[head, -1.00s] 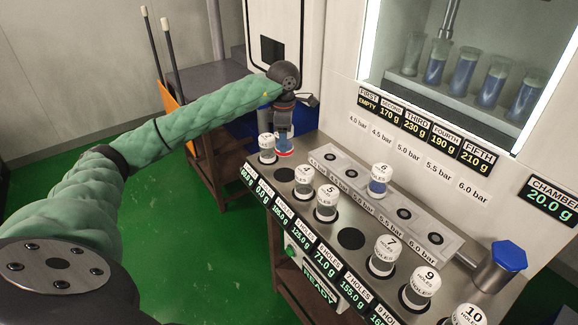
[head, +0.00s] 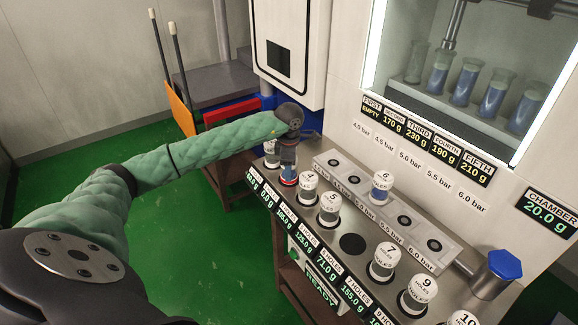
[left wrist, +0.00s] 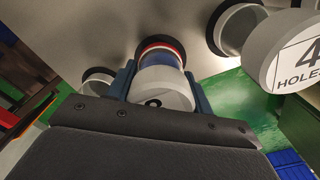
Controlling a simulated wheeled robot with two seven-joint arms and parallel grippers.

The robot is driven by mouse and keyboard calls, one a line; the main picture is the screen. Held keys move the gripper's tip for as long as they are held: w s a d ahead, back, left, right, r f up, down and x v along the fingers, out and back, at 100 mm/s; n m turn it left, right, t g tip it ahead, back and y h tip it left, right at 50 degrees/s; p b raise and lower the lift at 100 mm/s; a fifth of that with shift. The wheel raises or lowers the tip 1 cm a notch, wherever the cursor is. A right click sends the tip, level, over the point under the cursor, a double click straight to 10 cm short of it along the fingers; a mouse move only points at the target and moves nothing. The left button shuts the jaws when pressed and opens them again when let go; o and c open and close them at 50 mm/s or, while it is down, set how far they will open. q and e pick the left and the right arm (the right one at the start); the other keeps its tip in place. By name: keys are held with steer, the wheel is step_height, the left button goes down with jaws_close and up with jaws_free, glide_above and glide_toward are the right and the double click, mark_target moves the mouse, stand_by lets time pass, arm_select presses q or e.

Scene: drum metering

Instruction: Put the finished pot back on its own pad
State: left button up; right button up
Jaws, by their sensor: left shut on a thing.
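My left gripper (head: 288,170) is shut on a pot (head: 288,178) with blue contents and a white cap, at the far left of the front row. In the left wrist view the pot (left wrist: 163,88) is between the two fingers, its number mostly hidden. Its red-ringed base is at a black round pad (left wrist: 152,42), seemingly upright; I cannot tell whether it touches. A white-capped pot (head: 271,160) stands just to the left, and the 4-hole pot (head: 308,187) just to the right. My right gripper is not in view.
The 5-hole (head: 330,208), 7-hole (head: 385,260) and 9-hole (head: 418,294) pots stand along the front row. One pad (head: 352,244) is bare. The 6-hole pot (head: 381,187) stands on the pressure rail (head: 420,229) behind. A blue-capped post (head: 503,266) is at right.

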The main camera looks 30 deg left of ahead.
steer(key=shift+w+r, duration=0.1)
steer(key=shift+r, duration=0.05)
arm_select(q)
steer(key=o, duration=1.1)
steer(key=shift+o, duration=0.2)
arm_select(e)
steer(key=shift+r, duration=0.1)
arm_select(q)
step_height(320, 180, up, 11)
steer(key=b, duration=0.5)
steer(key=shift+r, duration=0.55)
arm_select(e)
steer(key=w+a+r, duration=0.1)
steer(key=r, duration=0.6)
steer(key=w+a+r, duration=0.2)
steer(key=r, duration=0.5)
arm_select(q)
steer(key=shift+s+f, duration=0.1)
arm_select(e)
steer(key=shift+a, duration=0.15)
